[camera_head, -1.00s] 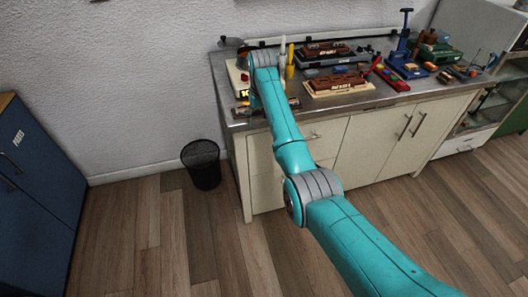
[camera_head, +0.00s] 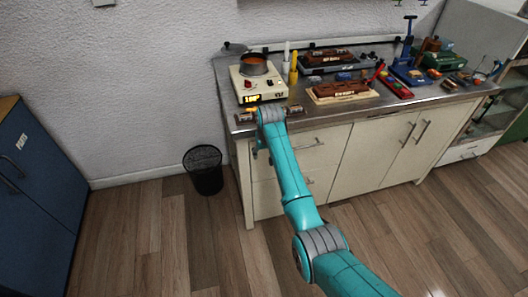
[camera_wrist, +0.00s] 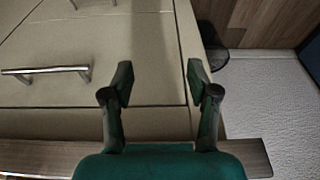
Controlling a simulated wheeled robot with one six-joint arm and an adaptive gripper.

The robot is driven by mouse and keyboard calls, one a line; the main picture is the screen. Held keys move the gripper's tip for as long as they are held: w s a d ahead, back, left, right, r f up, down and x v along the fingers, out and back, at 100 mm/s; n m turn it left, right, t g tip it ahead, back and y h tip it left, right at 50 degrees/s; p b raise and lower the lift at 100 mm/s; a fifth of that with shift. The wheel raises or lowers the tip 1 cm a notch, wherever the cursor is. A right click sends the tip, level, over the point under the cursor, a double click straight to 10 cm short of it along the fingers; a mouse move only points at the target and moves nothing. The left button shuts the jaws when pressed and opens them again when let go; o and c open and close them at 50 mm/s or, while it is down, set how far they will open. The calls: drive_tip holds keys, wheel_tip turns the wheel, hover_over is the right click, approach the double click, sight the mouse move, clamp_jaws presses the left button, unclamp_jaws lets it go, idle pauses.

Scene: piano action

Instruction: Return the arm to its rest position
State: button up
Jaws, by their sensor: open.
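My teal arm reaches from the lower right toward the left end of the workbench in the head view. My gripper (camera_wrist: 160,90) shows in the wrist view with its two dark fingers apart and nothing between them. The cream cabinet front (camera_wrist: 60,55) with its drawer handles lies beyond the fingers. In the head view the arm's far end is in front of the bench's left edge, and the fingers are hard to make out there.
The steel worktop (camera_head: 430,97) carries a hot plate with a pot (camera_head: 254,65), a brown block on a pale base (camera_head: 342,88) and several tools. A black wire bin (camera_head: 204,170) stands on the floor to the left. A blue cabinet (camera_head: 38,200) is at far left. Open floor lies between.

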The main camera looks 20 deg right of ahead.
idle(0.4)
drive_tip(key=s+f+t, duration=0.3)
drive_tip(key=s+f, duration=1)
drive_tip(key=f, duration=0.3)
drive_tip(key=s+f+t, duration=0.1)
drive_tip(key=s+f, duration=0.1)
drive_tip(key=s, duration=0.8)
drive_tip(key=s+f+t, duration=0.2)
drive_tip(key=s, duration=0.7)
drive_tip(key=s+r+t, duration=0.1)
drive_tip(key=s+r, duration=0.2)
drive_tip(key=s, duration=0.8)
drive_tip(key=s+r+t, duration=0.4)
drive_tip(key=s+r, duration=1.7)
drive_tip(key=r, duration=0.5)
drive_tip(key=shift+s+t, duration=0.3)
drive_tip(key=shift+t, duration=0.1)
